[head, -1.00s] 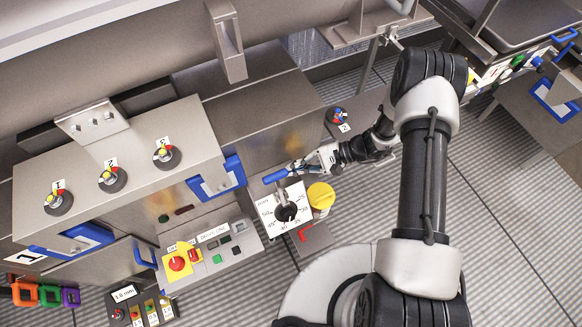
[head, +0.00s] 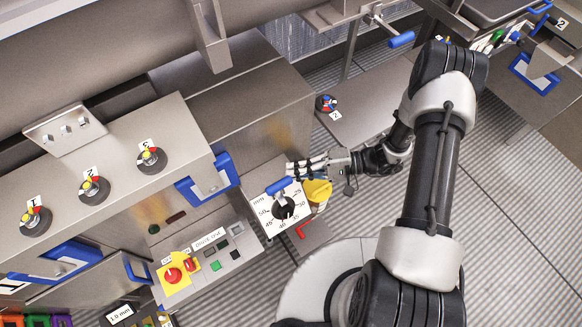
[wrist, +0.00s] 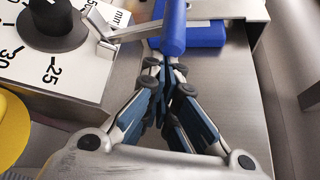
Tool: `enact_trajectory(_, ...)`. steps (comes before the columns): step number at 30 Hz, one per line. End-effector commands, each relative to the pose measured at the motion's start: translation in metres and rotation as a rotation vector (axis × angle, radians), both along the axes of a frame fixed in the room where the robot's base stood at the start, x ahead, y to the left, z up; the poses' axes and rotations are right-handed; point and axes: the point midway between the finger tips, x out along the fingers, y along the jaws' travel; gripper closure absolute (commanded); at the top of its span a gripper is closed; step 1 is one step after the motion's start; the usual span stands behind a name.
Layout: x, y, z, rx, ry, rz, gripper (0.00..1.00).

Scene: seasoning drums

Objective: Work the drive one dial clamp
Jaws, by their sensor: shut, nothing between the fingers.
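The dial clamp has a blue handle (head: 277,187) on a thin metal lever, beside the white dial plate (head: 262,212) with its black knob (head: 283,208). In the wrist view the blue handle (wrist: 174,28) is at top centre, and the lever (wrist: 130,33) runs left from it towards the black knob (wrist: 53,22). My gripper (head: 291,168) is just behind the handle in the head view. In the wrist view my gripper (wrist: 167,72) has its fingers together and empty, with the tips close to the handle's near end. I cannot tell whether they touch it.
A yellow round part (head: 317,190) sits right beside the dial plate, close under my gripper. A control panel with a red button (head: 173,275) is at the lower left. A steel cabinet with blue handles (head: 209,184) stands left. Striped floor is open at right.

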Motion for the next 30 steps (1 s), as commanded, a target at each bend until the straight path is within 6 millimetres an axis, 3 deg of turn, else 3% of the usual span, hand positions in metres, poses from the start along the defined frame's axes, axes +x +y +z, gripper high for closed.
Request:
enact_trajectory(18, -0.035, -0.020, -0.009, -0.002, 0.006, 0.006, 1.00)
enact_trajectory(30, -0.044, -0.025, -0.015, -0.002, 0.007, 0.008, 1.00)
